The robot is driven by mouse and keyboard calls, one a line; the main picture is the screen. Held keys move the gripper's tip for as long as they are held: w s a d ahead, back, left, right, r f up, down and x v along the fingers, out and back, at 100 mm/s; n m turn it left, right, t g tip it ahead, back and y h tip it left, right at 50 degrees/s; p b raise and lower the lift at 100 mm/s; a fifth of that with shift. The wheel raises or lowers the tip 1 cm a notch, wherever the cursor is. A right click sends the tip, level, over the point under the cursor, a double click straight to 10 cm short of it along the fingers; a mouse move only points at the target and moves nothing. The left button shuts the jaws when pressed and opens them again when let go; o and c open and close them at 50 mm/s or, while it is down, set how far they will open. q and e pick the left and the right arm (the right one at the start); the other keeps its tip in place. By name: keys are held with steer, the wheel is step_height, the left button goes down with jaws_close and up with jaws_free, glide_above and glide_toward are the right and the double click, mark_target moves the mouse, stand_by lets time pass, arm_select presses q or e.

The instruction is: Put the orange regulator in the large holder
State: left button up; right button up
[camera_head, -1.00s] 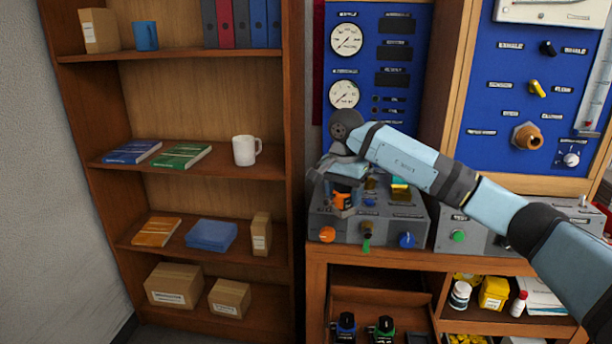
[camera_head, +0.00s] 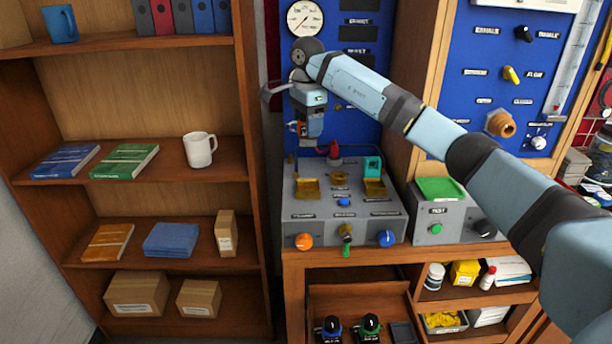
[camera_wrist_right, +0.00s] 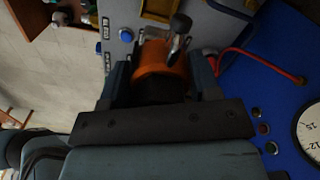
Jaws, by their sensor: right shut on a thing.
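My right gripper (camera_head: 304,136) is raised above the grey test box, in front of the blue panel. It is shut on the orange regulator (camera_wrist_right: 163,68), which shows between the fingers in the wrist view. In the head view only a little orange shows, mostly hidden by the gripper. Two gold holders are on top of the box, a left one (camera_head: 307,188) and a right one (camera_head: 374,188). My left gripper is not in view.
The grey test box (camera_head: 340,218) has an orange knob (camera_head: 304,241) and a blue knob (camera_head: 386,238) in front. A red fitting (camera_head: 334,150) and a teal part (camera_head: 372,165) stand at its back. An open drawer below holds black regulators (camera_head: 369,325).

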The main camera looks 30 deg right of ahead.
step_height(320, 180, down, 14)
stand_by(0.5)
steer(key=shift+f, duration=0.1)
steer(key=o, duration=1.3)
step_height(320, 180, up, 12)
steer(key=shift+r, duration=0.1)
